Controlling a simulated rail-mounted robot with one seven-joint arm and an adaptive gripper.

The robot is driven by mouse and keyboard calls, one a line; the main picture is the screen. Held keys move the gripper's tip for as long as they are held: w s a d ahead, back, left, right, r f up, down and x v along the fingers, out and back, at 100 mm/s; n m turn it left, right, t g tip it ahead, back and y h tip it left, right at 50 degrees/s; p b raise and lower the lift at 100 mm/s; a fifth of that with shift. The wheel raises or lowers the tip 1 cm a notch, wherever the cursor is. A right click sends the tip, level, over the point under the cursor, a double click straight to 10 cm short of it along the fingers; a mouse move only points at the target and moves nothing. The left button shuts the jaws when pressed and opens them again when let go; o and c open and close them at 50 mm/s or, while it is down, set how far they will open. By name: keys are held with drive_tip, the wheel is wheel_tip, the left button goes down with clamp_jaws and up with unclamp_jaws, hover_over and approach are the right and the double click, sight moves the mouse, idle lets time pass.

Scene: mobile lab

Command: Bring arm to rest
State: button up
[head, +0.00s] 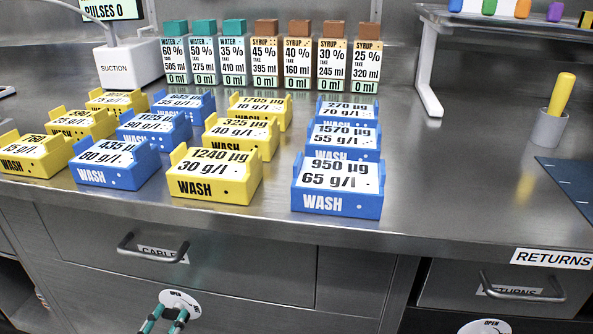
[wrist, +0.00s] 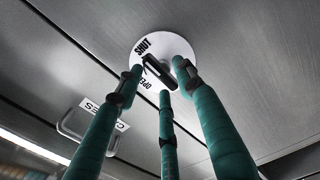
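My gripper (head: 167,312) is at the bottom of the head view, in front of the lower cabinet front. Its teal fingers point at a round white dial (head: 180,300) marked OPEN. In the wrist view my three fingers (wrist: 160,80) stand apart around the dark lever of the white dial (wrist: 150,40), which reads SHUT and OPEN. The fingertips are close to the lever; whether any touches it is hard to tell. The rest of my arm is out of view.
Yellow and blue WASH boxes (head: 337,202) stand on the counter, with labelled bottles (head: 233,60) behind. A RETURNS drawer (head: 450,285) is at right.

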drive_tip(key=shift+w, duration=0.35)
